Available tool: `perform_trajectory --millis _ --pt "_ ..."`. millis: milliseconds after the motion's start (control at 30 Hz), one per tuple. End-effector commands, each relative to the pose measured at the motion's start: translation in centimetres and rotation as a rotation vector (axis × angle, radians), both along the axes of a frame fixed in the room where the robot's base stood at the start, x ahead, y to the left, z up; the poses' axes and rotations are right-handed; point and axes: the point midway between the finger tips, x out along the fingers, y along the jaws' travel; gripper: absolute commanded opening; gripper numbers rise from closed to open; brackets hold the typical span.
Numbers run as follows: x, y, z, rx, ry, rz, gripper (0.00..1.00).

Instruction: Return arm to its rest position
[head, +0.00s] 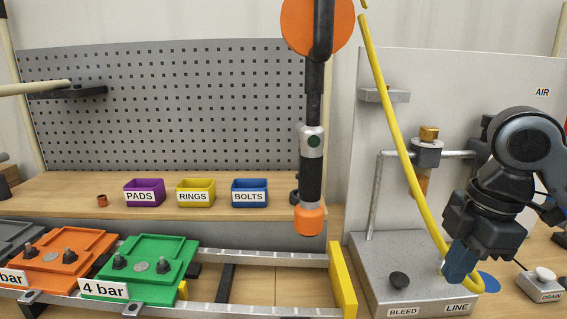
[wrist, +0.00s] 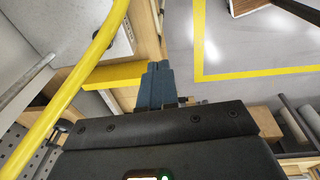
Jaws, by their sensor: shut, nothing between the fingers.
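My gripper (head: 456,272) hangs at the right of the head view, pointing down in front of the grey base box marked BLEED and LINE (head: 398,289). Its blue fingers are together with nothing between them. In the wrist view the closed blue fingers (wrist: 155,85) show above the dark gripper body. The yellow hose (head: 402,150) runs down close to the gripper in the head view; whether they touch I cannot tell. The hose also crosses the left of the wrist view (wrist: 75,80). My arm comes in from the right edge, bent at a dark joint.
An orange-tipped tool (head: 311,185) hangs mid-view. PADS (head: 140,197), RINGS (head: 195,197) and BOLTS (head: 249,197) bins stand on the shelf. Green (head: 150,258) and orange (head: 65,259) pallets sit on rails at left. The DRAIN box (head: 541,286) is at far right.

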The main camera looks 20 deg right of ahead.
Motion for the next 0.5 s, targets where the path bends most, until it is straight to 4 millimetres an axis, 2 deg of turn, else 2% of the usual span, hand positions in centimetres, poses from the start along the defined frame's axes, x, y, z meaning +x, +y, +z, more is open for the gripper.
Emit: perform_trajectory --millis 267,367,500 --pt "2.7 5.1 -0.1 0.153 -0.129 -0.013 0.00" --pt "4.0 7.6 0.1 0.233 -0.190 -0.029 0.00" --pt "5.8 12.1 0.7 0.391 -0.294 -0.064 0.00"
